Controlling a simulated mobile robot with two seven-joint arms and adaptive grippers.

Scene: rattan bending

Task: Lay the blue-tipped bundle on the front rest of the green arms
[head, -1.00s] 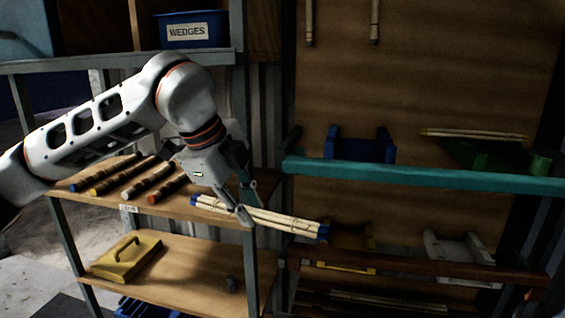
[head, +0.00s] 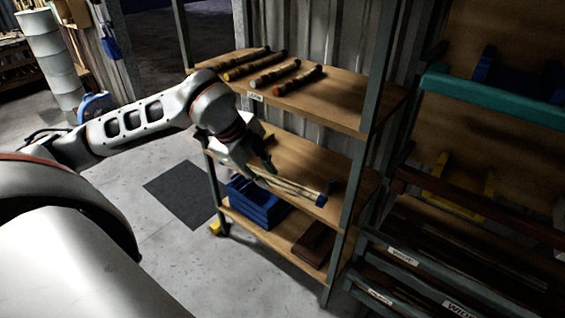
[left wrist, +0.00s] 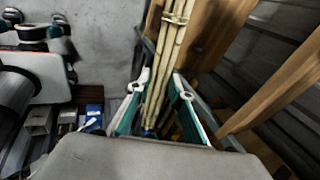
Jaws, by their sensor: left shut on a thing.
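My left gripper (head: 258,170) is shut on the blue-tipped bundle (head: 292,187), a set of pale rattan poles tied together. In the left wrist view the bundle (left wrist: 168,60) runs up from between the two fingers of the left gripper (left wrist: 158,100), with a binding near the top. The green arms are out of view now. My right gripper is not in view.
The wooden shelf (head: 340,98) holds several dark rattan pieces on top and a blue bin (head: 255,203) low down. To the right stands a rack with a teal rail (head: 490,95), blue arms (head: 497,72) and yellow arms (head: 460,186). Open floor lies left of the shelf.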

